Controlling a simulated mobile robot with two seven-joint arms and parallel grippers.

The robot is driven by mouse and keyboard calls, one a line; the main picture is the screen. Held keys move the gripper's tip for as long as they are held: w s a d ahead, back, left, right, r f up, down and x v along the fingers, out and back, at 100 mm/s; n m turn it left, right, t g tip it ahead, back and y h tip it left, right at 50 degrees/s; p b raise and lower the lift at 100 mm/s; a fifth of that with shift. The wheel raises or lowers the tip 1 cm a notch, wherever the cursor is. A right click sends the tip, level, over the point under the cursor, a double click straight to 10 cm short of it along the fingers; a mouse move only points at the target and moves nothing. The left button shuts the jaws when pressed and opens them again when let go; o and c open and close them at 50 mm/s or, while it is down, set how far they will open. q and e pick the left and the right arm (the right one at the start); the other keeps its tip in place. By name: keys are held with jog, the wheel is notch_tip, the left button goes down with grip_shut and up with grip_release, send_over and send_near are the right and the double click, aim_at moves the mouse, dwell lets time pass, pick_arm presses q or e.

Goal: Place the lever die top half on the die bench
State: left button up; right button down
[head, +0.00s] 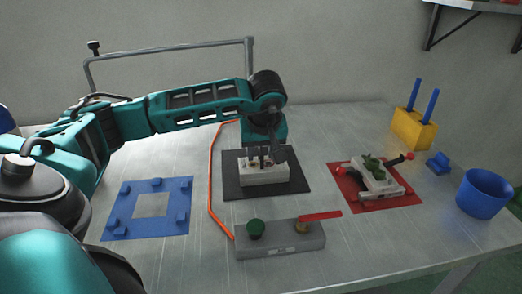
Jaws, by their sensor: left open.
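My left gripper (264,157) points down at a pale block (265,177) on a black mat (235,190). The jaws are open and low over the block's upper side; I cannot tell whether they touch it. A second pale block (373,179) lies on a red mat (400,199) to the right, with red-tipped levers at its sides and green pieces on top. I cannot tell which of these is the lever die top half, nor which surface is the die bench. My right gripper is not in view.
A blue frame plate (125,222) with raised blocks lies at the left. A grey control bar (280,240) with a green knob and red handle lies in front. An orange hose (211,180) runs beside the black mat. A yellow block (413,130) and blue bin (483,194) stand right.

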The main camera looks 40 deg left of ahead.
pick_arm(q)
jog(key=p+v, duration=0.1)
jog(key=v, duration=1.1)
jog(key=shift+f, duration=0.1)
